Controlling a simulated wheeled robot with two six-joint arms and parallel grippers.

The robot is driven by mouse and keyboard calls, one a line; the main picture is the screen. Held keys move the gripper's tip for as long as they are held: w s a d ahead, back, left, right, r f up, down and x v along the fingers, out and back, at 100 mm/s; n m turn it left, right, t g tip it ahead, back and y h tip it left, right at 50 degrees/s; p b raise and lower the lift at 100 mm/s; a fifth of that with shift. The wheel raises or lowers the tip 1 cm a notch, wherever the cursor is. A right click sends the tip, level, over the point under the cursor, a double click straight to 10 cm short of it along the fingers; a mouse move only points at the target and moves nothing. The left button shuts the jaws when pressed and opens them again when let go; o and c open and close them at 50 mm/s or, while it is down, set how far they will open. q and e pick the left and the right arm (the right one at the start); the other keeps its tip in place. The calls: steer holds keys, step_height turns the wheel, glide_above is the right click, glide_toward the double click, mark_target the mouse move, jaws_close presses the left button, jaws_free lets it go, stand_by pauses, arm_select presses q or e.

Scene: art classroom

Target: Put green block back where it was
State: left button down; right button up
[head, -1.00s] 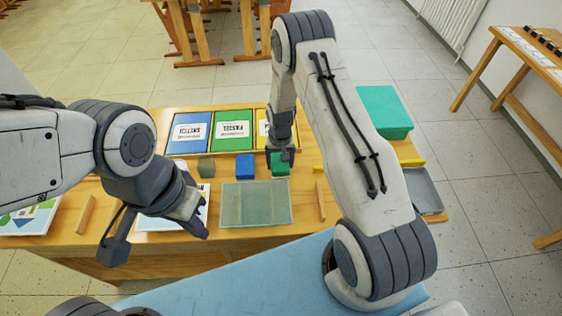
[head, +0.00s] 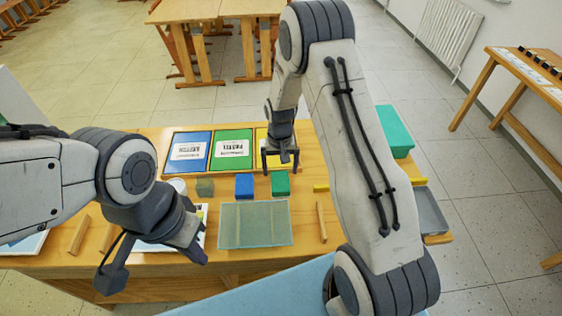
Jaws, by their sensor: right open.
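The green block (head: 281,184) stands on the wooden table, just right of the blue block (head: 244,186) and behind the grey-green mat (head: 256,228). An olive-grey block (head: 205,188) stands further left in the same row. My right gripper (head: 281,166) is open and empty, above and slightly behind the green block, apart from it. My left gripper (head: 152,268) is open and empty over the table's front left part.
Blue (head: 189,152) and green (head: 232,150) labelled panels lie behind the blocks; a yellow one is mostly hidden by my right arm. A green box (head: 394,132) and grey tray (head: 430,212) are at the right. Wooden strips (head: 322,222) flank the mat.

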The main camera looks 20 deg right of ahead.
mark_target(280, 182)
steer(key=s+a+r+n, duration=0.3)
steer(key=s+a+r, duration=0.4)
steer(key=r, duration=0.2)
steer(key=s+a+r+n, duration=0.3)
steer(key=s+a+r, duration=0.4)
steer(key=r, duration=0.2)
steer(key=s+r+n, duration=0.1)
steer(key=s+n, duration=0.1)
steer(key=s, duration=0.5)
steer(key=s+a+r+n+y, duration=0.1)
steer(key=s+r+n, duration=0.1)
steer(key=s, duration=0.6)
steer(key=shift+a+r+n+b, duration=0.15)
steer(key=shift+n+b, duration=0.15)
steer(key=shift+b, duration=0.05)
